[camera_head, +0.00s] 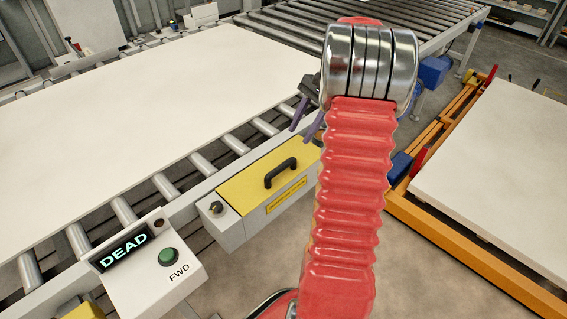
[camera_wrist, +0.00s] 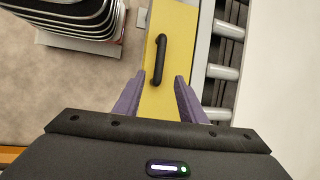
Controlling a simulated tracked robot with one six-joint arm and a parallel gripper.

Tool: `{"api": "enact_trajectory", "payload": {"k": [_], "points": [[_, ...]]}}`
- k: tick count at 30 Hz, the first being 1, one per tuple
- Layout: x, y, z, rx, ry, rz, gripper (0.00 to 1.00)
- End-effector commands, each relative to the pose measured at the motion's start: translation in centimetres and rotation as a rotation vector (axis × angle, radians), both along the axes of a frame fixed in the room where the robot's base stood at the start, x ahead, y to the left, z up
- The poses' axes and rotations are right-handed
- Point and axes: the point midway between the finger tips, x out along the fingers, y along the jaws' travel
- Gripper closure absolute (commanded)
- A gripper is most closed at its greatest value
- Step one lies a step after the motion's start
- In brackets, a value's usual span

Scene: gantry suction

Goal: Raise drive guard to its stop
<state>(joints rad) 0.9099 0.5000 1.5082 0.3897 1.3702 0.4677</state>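The drive guard (camera_head: 248,184) is a yellow cover with a black handle (camera_head: 281,172), on the side of the roller conveyor. It looks lowered, lying over its grey housing. In the wrist view the yellow guard (camera_wrist: 178,22) runs up the picture, with the black handle (camera_wrist: 158,62) on it. My gripper (camera_wrist: 158,82) is open, its two purple fingers apart on either side of the guard's width. The handle's lower end lies between the fingertips in the picture; I cannot tell the distance to it. In the head view my gripper (camera_head: 307,122) is partly hidden behind my red arm.
A large white board (camera_head: 150,110) lies on the rollers. An orange frame (camera_head: 455,250) with a pale board is at the right.

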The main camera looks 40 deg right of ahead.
Motion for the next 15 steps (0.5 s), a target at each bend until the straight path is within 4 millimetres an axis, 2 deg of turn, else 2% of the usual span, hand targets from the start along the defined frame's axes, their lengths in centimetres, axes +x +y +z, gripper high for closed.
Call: {"api": "enact_trajectory", "payload": {"k": [8,15], "points": [[0.1,0.2,-0.3,0.0,0.0,0.002,0.63],[0.4,1.2,-2.5,0.0,0.002,0.003,0.63]]}}
